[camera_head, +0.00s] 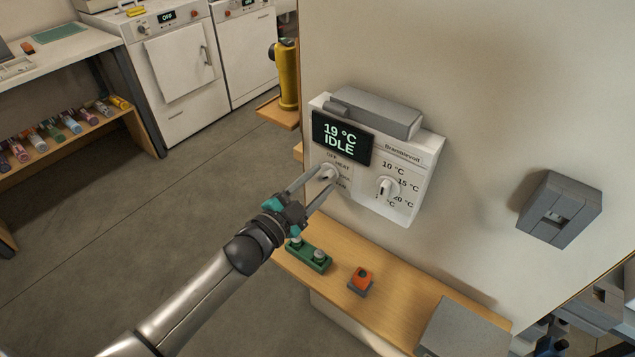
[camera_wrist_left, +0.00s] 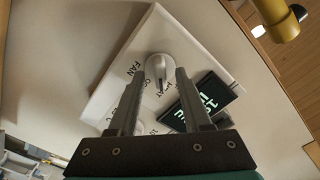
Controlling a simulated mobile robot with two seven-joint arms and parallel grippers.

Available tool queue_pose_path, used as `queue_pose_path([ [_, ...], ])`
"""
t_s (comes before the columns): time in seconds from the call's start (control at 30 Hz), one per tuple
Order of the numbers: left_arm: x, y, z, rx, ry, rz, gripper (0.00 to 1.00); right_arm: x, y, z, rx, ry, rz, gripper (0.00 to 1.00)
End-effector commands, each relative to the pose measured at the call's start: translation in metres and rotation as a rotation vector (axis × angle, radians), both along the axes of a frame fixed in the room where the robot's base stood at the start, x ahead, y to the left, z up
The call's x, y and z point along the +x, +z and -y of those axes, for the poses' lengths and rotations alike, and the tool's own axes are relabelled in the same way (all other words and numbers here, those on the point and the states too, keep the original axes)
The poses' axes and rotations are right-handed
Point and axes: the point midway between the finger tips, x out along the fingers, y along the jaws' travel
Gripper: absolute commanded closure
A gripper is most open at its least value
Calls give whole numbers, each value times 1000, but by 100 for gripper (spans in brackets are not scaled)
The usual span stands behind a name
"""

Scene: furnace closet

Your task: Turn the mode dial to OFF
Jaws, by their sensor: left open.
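The white thermostat (camera_head: 348,190) is mounted on the wall, its screen (camera_head: 342,137) reading 19 °C IDLE. The round white mode dial (camera_head: 327,172) sits below the screen, with labels OFF and HEAT legible beside it. It also shows in the left wrist view (camera_wrist_left: 158,68), its ridge lying between my fingers. My left gripper (camera_head: 327,179) is open, with a fingertip on either side of the dial. I cannot tell whether the fingers touch it. My right gripper is not in view.
A second dial (camera_head: 385,187) with temperature marks sits to the right on the same panel. Below, a wooden shelf (camera_head: 400,318) holds a green block (camera_head: 309,256) and an orange-topped item (camera_head: 361,279). A grey box (camera_head: 560,209) is on the wall at right.

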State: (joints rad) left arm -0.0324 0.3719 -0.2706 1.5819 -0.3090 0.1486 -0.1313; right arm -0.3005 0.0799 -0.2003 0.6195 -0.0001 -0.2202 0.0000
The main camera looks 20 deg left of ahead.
Motion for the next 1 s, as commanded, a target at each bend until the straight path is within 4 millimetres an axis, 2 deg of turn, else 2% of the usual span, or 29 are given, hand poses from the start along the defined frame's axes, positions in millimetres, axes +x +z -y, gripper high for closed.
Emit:
queue_pose_path([
  [0.3,1,0,1,0,0,0,53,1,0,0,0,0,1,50],
  [0.7,1,0,0,0,0,0,98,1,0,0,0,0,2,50],
  [1.0,1,0,0,0,0,0,100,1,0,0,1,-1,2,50],
])
